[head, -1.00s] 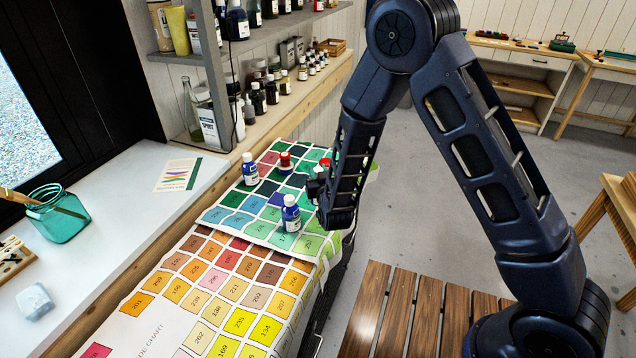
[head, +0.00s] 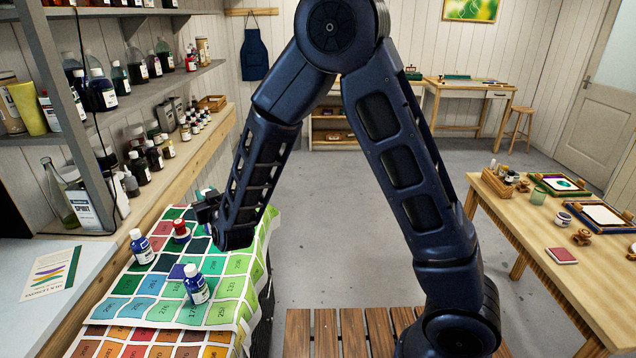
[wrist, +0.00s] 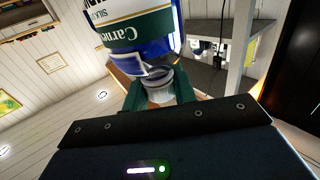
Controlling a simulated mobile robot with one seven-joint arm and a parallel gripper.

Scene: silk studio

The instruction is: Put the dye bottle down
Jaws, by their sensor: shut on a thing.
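In the wrist view my gripper (wrist: 160,92) is shut at the neck of a dye bottle (wrist: 135,32), blue with a white and green label. In the head view the held bottle is mostly hidden by my arm. Two other blue bottles with white caps stand on the chart, one farther back (head: 141,247) and one nearer (head: 196,287).
Shelves (head: 150,95) with several bottles stand at the left, beside a white counter (head: 30,325) with a printed card (head: 55,273). A wooden table (head: 590,275) with frames and jars is at the right. The middle floor is open. A slatted wooden platform (head: 325,335) is in front.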

